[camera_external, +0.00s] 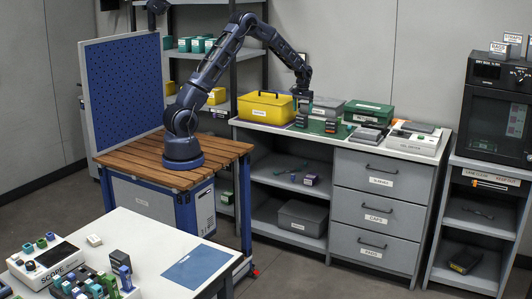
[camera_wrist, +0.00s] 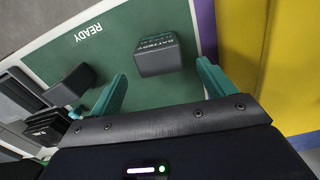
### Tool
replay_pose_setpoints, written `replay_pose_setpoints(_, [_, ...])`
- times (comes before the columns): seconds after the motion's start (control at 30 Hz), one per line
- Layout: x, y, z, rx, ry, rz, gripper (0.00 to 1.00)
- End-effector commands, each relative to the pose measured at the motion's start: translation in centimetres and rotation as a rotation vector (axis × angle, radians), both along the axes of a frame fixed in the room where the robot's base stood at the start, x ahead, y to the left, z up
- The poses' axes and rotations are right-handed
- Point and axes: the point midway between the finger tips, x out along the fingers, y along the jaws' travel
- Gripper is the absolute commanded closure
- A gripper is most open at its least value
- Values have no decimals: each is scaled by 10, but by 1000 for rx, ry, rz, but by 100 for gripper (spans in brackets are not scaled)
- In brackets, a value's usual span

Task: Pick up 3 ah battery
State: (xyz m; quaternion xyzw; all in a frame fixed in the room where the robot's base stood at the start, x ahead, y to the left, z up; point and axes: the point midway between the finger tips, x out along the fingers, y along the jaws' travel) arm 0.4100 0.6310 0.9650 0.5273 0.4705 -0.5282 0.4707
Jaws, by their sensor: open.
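A dark grey block lettered "BATTERY" (camera_wrist: 158,54) stands on a green mat (camera_wrist: 106,40) marked "READY" in the wrist view. Its rating is too small to read, so I cannot tell if it is the 3 Ah one. A second dark block (camera_wrist: 72,83) is on the mat to its left. My gripper (camera_wrist: 162,70) is open, with its teal fingers on either side of the lettered block's near end and a gap to each. In the external view my gripper (camera_external: 303,94) hangs over the cabinet top, above dark blocks (camera_external: 331,126) on the mat.
A yellow toolbox (camera_external: 266,107) stands close left of the mat; it fills the right side of the wrist view (camera_wrist: 290,60). Grey and green cases (camera_external: 369,113) stand behind and right. A light device (camera_external: 412,142) sits at the cabinet's right end.

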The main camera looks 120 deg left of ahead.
Motion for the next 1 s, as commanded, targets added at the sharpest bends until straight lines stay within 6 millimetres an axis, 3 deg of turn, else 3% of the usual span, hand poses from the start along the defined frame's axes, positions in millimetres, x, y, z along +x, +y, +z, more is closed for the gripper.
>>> replay_pose_setpoints(0.27, [0,-1,-19,0,0,1,18])
replay_pose_setpoints(0.6, [0,-6,-60,-1,0,0,18])
replay_pose_setpoints(0.83, [0,-6,-63,1,-1,0,18])
replay_pose_setpoints(0.87, [0,-6,-63,1,-1,0,20])
replay_pose_setpoints(1.0, [0,-6,-62,1,-1,1,48])
